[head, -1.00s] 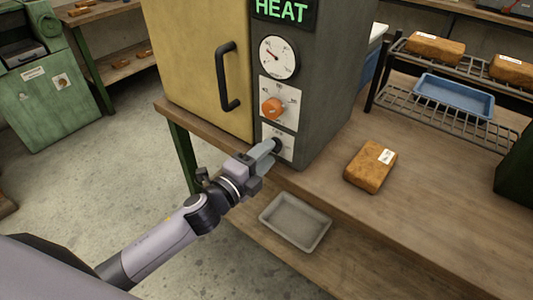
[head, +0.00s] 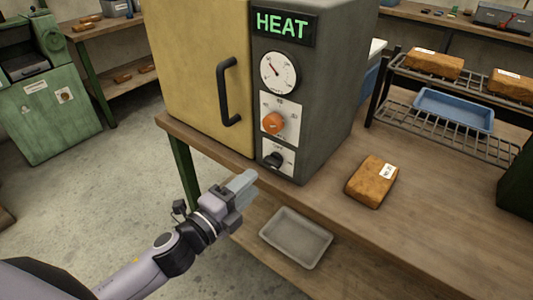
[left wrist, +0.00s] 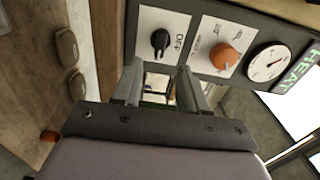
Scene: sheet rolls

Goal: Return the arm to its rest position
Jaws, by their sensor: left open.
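My left gripper (head: 240,184) is open and empty, in front of the oven (head: 322,110) and below its lower black knob (head: 273,159). It is apart from the knob. In the left wrist view its two fingers (left wrist: 160,85) are spread, with the black knob (left wrist: 160,40) beyond them beside the word OFF. The orange knob (head: 273,123) sits above the black one, and the round gauge (head: 279,72) is above that. The green HEAT sign (head: 282,24) is lit. The oven's yellow door (head: 205,60) is shut. My right gripper is not in view.
The workbench (head: 400,230) runs under the oven; a labelled brown block (head: 371,182) lies on it. A grey tray (head: 296,238) sits lower down. A wire rack (head: 445,135) with a blue tray (head: 454,109) and brown blocks stands right. Floor (head: 110,190) at left is clear.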

